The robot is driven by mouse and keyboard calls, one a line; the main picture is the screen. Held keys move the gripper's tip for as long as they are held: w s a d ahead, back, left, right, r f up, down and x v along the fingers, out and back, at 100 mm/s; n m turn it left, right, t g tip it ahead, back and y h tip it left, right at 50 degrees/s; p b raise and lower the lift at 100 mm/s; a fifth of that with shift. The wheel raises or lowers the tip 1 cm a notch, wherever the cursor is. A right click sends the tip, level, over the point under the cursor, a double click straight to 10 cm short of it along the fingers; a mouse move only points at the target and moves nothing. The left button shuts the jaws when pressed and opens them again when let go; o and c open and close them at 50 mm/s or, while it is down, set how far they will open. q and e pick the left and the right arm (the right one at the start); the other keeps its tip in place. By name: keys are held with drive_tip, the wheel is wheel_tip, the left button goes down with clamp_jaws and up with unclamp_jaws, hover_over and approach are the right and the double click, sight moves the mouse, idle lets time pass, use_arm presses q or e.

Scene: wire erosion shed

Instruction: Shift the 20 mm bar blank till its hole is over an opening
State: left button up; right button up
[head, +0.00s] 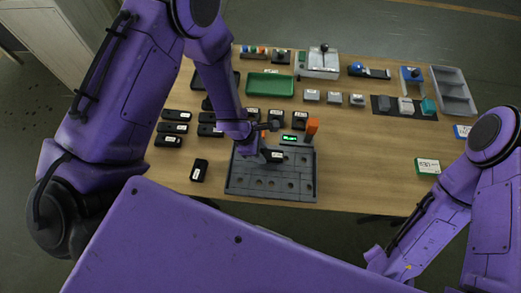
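A dark grey fixture plate (240,185) with several round openings lies near the table's front edge. A small black piece with a white label (276,156) is at the plate's upper middle, right beside my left gripper (268,151). The label is too small to read, so I cannot tell whether this is the 20 mm bar blank, and its hole does not show. The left gripper is over the plate, seen from behind its wrist; its fingers are mostly hidden and I cannot tell their opening. My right arm is at the right; its gripper does not show.
Several black labelled blocks (199,170) lie left of the plate. Orange posts (312,127) and a green display (289,138) stand at its back edge. A green tray (270,84), small grey blocks and a grey bin (453,88) are farther back.

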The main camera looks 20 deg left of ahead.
use_arm(q)
clamp_jaws()
drive_tip(key=shift+w+d+b, duration=0.25)
drive_tip(key=shift+d+b, duration=0.2)
drive_tip(key=shift+d, duration=0.4)
drive_tip(key=o, duration=0.9)
unclamp_jaws()
drive_tip(key=shift+c, duration=0.2)
